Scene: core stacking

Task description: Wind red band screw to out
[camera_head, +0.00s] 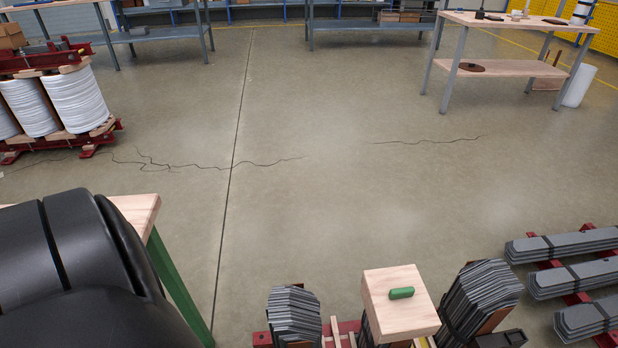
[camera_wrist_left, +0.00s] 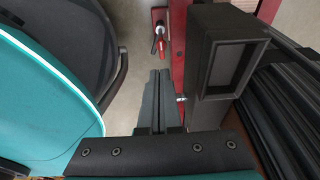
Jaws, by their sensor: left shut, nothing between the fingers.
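In the left wrist view my left gripper (camera_wrist_left: 158,75) is shut and empty, its two fingers together and pointing up the picture. Just beyond the fingertips is a small fitting with a red band (camera_wrist_left: 159,31) and a dark lever-like part, on a red bracket. It looks like the red band screw and does not touch the fingers. A red beam (camera_wrist_left: 178,45) runs right of the fingers. A small silver bolt end (camera_wrist_left: 181,98) sticks out beside the fingers. The head view shows part of my left arm at lower left, not its gripper. My right gripper is in neither view.
A dark box-shaped block (camera_wrist_left: 230,65) stands close right of the fingers, with dark stacked sheets (camera_wrist_left: 288,90) beyond. The floor (camera_head: 300,200) beyond is open.

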